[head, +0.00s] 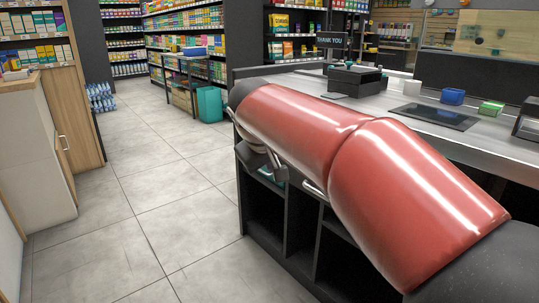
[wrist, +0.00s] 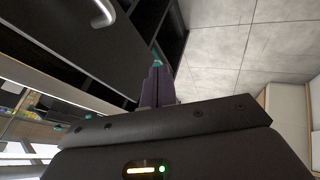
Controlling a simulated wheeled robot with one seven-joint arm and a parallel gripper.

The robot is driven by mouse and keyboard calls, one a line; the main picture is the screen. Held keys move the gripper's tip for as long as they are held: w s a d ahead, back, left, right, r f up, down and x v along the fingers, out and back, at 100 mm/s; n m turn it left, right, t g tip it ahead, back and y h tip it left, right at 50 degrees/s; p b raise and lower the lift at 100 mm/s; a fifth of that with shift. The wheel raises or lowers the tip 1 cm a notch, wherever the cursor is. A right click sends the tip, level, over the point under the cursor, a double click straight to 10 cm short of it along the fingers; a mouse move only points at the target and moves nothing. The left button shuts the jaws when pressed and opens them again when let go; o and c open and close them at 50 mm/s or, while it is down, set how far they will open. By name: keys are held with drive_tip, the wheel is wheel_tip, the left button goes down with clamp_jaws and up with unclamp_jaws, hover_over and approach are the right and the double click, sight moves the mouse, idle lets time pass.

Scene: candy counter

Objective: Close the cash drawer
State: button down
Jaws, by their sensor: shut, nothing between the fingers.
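My gripper (wrist: 157,68) is shut and empty in the wrist view, its fingers beside the dark counter front. A dark panel (wrist: 80,40) with a bright metal bar handle (wrist: 103,12) lies to the upper left of the fingers; it looks like the cash drawer's front. In the head view, my gripper (head: 277,170) shows below my red arm, by the counter's left end. A piece of metal handle (head: 314,188) shows under the arm, to the right of my gripper. My arm hides most of the drawer, so I cannot tell how far it stands out.
Open dark cubbies (head: 265,213) are below. The tiled floor (head: 150,200) to the left is clear up to a wooden cabinet (head: 75,115).

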drive_tip(key=w+d+f, duration=0.2)
drive_tip(key=w+d, duration=0.1)
drive_tip(key=w, duration=0.1)
drive_tip(key=shift+d+f+p, duration=0.3)
drive_tip(key=shift+d+f, duration=0.05)
drive_tip(key=shift+d, duration=0.05)
drive_tip(key=shift+w, duration=0.15)
